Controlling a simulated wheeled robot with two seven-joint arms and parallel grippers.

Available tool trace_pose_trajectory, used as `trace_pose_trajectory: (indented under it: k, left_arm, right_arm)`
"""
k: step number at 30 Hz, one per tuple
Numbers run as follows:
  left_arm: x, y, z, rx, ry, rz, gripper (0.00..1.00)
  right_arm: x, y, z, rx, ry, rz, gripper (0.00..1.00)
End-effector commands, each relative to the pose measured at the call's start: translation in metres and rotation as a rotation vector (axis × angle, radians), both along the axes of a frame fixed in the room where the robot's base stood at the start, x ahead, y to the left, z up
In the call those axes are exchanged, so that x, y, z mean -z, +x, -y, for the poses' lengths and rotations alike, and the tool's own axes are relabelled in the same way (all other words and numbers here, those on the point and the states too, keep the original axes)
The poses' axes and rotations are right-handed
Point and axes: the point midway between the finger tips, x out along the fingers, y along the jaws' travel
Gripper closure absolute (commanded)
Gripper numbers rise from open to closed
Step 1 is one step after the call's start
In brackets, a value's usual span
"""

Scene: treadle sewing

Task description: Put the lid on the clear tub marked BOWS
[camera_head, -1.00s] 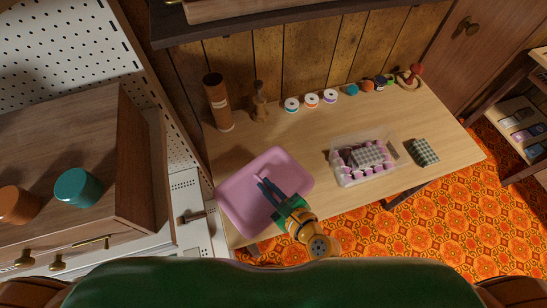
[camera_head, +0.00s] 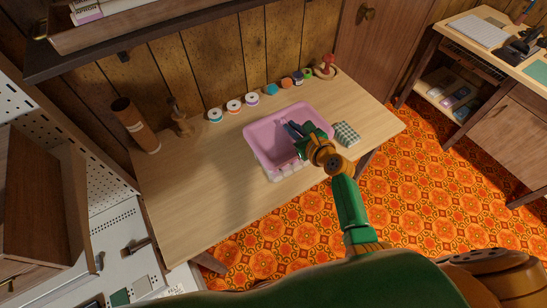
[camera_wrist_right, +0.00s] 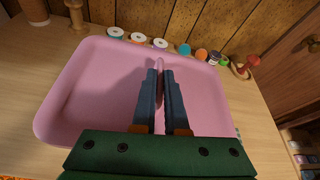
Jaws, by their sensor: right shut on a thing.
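The pink lid (camera_head: 265,143) is a shallow, rimmed rectangle. It is over the clear tub (camera_head: 283,174), whose near side shows below the lid's front edge. The lid hides most of the tub and any marking on it; I cannot tell whether the lid touches the rim. My right gripper (camera_head: 287,128) is shut on the lid's small upright handle. In the right wrist view the gripper (camera_wrist_right: 162,72) pinches this pink handle, and the lid (camera_wrist_right: 95,95) spreads out around the fingers. My left gripper is not in view.
The lid and tub are on the wooden table (camera_head: 195,200). A checked cushion (camera_head: 346,133) lies just right of the tub. Thread spools (camera_head: 234,106) and other small items line the back, with a brown cylinder (camera_head: 135,125) at the back left. The table's left part is clear.

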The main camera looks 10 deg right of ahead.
Motion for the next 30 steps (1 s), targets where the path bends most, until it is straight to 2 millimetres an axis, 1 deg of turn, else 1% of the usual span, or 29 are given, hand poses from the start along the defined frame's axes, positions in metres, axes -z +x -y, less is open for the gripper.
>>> trace_pose_trajectory:
  k: [1,4,11,15,18,30]
  left_arm:
    - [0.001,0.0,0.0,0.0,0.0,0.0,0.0]
    - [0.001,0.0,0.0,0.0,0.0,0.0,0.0]
    - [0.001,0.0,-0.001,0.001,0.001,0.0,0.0]
    - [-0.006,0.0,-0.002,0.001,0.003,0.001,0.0]
    - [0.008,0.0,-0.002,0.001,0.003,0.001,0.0]
    - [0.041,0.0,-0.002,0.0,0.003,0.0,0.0]
  right_arm:
    - [-0.002,0.004,0.003,0.01,0.001,0.002,1.0]
    - [-0.004,0.008,0.007,0.018,0.0,-0.002,1.0]
    - [-0.004,0.007,0.007,0.019,-0.001,-0.001,1.0]
    - [-0.008,0.007,0.007,0.019,0.002,-0.001,1.0]
    - [0.008,0.007,0.007,0.018,0.0,-0.002,1.0]
    - [0.047,0.007,0.006,0.017,0.001,-0.001,1.0]
